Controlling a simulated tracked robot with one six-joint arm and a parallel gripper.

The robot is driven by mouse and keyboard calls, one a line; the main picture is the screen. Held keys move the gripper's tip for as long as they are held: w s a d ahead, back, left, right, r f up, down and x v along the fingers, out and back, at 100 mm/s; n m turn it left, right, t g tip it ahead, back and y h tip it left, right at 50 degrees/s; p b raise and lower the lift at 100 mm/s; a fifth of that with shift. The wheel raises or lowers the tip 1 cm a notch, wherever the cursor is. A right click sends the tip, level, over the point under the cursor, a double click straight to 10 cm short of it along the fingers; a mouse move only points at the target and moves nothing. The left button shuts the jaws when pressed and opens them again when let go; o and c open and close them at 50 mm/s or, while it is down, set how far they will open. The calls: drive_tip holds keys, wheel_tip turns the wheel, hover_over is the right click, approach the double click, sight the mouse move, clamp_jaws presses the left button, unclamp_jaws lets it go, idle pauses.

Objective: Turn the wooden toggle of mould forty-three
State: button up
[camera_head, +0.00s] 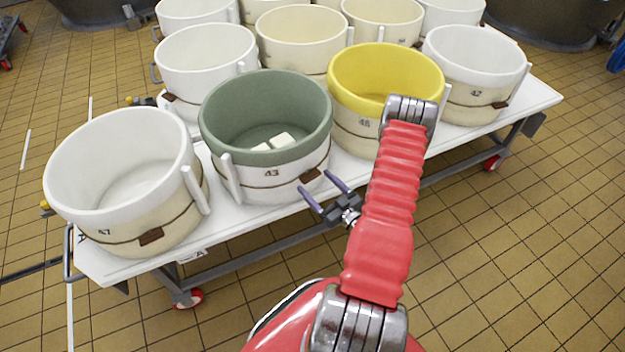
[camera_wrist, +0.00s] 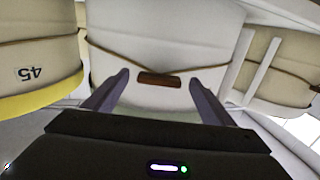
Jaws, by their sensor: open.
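Mould forty-three (camera_head: 285,185) has a green inside and rim and a white outer wall marked 43. It stands at the table's front edge and holds two pale blocks (camera_head: 283,140). Its brown wooden toggle (camera_head: 310,175) sits on a cord around the wall. My gripper (camera_head: 315,181) is open just in front of the toggle, fingers pointing at the wall. In the wrist view the toggle (camera_wrist: 159,80) lies sideways between the two fingertips, apart from both. I cannot tell whether the fingers reach around it. The mould's wall (camera_wrist: 165,40) fills the middle there.
White mould 47 (camera_head: 120,175) stands to the left and a yellow mould (camera_head: 385,75) to the right. More moulds stand behind on the white wheeled table (camera_head: 460,135). The tiled floor (camera_head: 520,230) at front right is clear.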

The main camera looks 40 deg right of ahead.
sight(310, 176)
drive_tip(key=shift+w+d, duration=0.1)
drive_tip(key=shift+w, duration=1.35)
drive_tip(key=shift+c, duration=0.4)
drive_tip(key=c, duration=1)
